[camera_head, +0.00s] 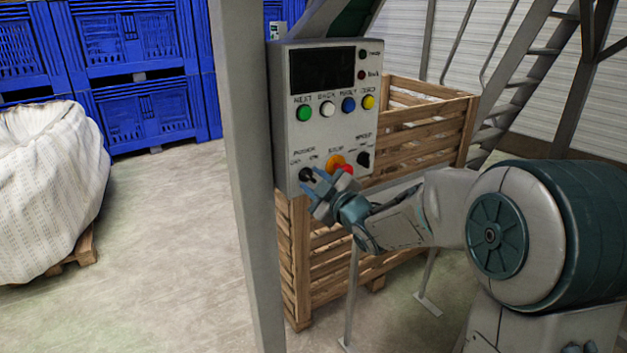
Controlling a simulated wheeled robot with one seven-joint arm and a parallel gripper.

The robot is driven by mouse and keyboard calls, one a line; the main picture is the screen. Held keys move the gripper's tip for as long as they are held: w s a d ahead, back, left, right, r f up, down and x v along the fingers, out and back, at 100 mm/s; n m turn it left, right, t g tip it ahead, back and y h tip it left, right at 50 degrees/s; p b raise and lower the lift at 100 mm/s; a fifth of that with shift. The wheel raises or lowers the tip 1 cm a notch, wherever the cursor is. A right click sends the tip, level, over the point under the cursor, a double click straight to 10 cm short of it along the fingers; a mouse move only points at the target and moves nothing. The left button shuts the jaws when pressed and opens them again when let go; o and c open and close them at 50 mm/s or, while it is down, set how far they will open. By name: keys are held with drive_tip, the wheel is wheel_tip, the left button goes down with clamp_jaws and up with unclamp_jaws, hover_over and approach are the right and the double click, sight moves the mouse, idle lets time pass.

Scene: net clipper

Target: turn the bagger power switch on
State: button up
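The bagger control panel (323,106) is a light grey box with a dark screen on its upper part. The power switch (306,175) is a black knob at its lower left, under a "POWER" label with OFF and ON marks; its setting cannot be read. My gripper (309,184) is at the panel's lower left, its fingertips at or just in front of the switch. The fingers partly hide the switch, and I cannot tell whether they touch or hold it, or how far apart they are.
An orange and red stop button (342,165) sits just right of the switch, close to my gripper. A black speed knob (363,159) is further right. A grey post (245,180) stands left of the panel. A wooden crate (330,262) is behind and below.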

drive_tip(key=shift+w+a, duration=0.25)
clamp_jaws()
